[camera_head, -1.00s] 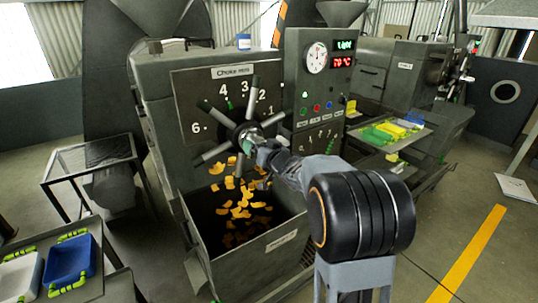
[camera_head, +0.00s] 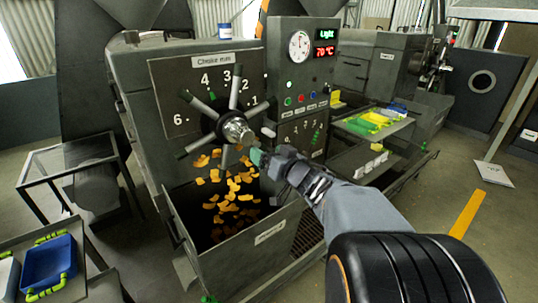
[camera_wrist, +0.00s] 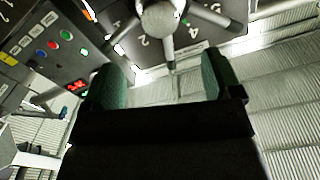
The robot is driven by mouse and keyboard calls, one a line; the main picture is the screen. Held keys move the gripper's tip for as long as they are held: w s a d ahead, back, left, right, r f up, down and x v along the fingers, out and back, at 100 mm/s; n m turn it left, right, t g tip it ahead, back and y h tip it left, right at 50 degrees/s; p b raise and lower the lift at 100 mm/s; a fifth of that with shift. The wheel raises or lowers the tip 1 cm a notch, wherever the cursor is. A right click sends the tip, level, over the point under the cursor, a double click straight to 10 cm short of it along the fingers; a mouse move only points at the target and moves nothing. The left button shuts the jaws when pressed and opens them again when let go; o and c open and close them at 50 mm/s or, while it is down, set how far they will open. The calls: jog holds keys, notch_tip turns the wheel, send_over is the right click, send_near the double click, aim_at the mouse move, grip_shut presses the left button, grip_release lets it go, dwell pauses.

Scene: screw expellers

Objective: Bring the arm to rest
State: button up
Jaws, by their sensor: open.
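My gripper (camera_head: 262,150) is in front of the expeller, to the lower right of the spoked choke handwheel (camera_head: 234,127). In the wrist view its two green finger pads (camera_wrist: 160,85) stand apart with nothing between them. The handwheel's hub (camera_wrist: 160,20) shows beyond the fingers at the top of the wrist view, clear of them. The numbered choke plate (camera_head: 205,100) is behind the wheel. My forearm reaches in from the lower right of the head view.
Orange pieces (camera_head: 232,190) fall into the open-topped bin (camera_head: 268,238) below the wheel. A control panel (camera_head: 305,70) with a gauge stands above. A tray (camera_head: 372,124) of yellow and green items is at right. A blue tub (camera_head: 48,265) sits on the left table.

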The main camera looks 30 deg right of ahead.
dwell(0.4)
jog(key=s+d+f+m+g+h, duration=0.2)
jog(key=s+d+f+g+h, duration=0.3)
jog(key=d+f+g+h, duration=0.3)
jog(key=s+a+f+n+g+y, duration=0.1)
jog(key=s+a+g+y, duration=0.1)
jog(key=s+a, duration=0.4)
jog(key=s+a+f+n+g+y, duration=0.1)
jog(key=s+a, duration=0.5)
jog(key=a, duration=0.6)
jog(key=shift+s+a+f+n+g+y, duration=0.3)
jog(key=shift+s+f+n+g+y, duration=0.15)
jog(key=shift+g+y, duration=0.55)
